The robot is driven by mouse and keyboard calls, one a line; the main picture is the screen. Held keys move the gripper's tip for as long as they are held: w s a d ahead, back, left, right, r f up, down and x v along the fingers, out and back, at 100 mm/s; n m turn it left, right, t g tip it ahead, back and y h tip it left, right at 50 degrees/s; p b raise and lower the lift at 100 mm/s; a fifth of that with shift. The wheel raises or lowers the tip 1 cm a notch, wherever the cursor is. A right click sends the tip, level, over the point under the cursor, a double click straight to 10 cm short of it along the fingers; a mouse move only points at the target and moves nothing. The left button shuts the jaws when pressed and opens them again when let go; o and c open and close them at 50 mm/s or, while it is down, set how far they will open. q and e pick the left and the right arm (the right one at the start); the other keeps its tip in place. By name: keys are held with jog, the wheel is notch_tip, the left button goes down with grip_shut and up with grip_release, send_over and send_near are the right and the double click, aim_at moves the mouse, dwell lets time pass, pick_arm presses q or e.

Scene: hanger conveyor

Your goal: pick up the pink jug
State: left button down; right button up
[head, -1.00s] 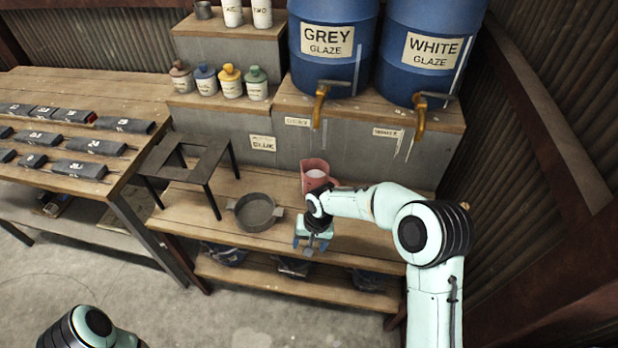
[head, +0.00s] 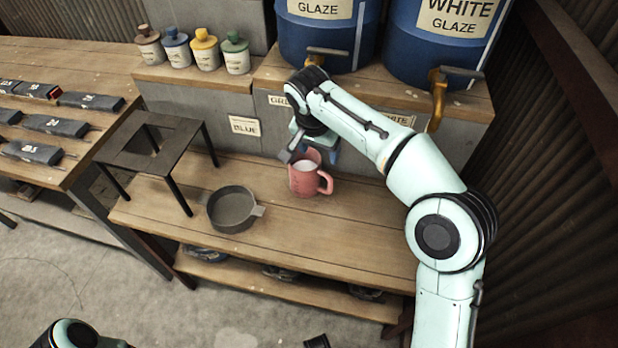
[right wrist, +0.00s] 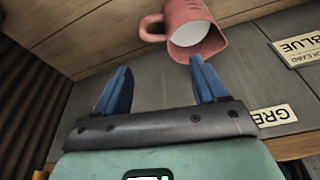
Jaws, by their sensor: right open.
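The pink jug (head: 303,181) stands upright on the wooden bench in the head view, its handle to the right and something pale inside. It also shows at the top of the right wrist view (right wrist: 193,27), beyond the fingertips. My right gripper (head: 316,147) is open and empty, just behind and above the jug in the head view. Its two blue fingers (right wrist: 158,78) are spread apart, with the jug not between them. My left gripper is out of view; only part of my left arm shows at the lower left.
A grey pan (head: 232,209) sits left of the jug. A dark metal stand (head: 152,160) is farther left. Blue glaze barrels with taps (head: 438,90) stand on the grey step (head: 265,108) behind. The bench front (head: 310,245) is clear.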

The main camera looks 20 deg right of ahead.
send_over(312, 177)
jog(key=s+d, duration=0.1)
jog(key=s, duration=0.1)
notch_tip(312, 177, down, 4)
jog(key=x, duration=0.2)
jog(key=b+x, duration=0.2)
jog(key=x, duration=0.1)
jog(key=shift+w+d+f, duration=0.2)
jog(key=shift+w+d, duration=0.25)
grip_shut()
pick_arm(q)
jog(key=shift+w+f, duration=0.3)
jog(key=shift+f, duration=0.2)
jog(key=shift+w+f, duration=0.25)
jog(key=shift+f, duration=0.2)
pick_arm(e)
jog(key=shift+r, duration=0.15)
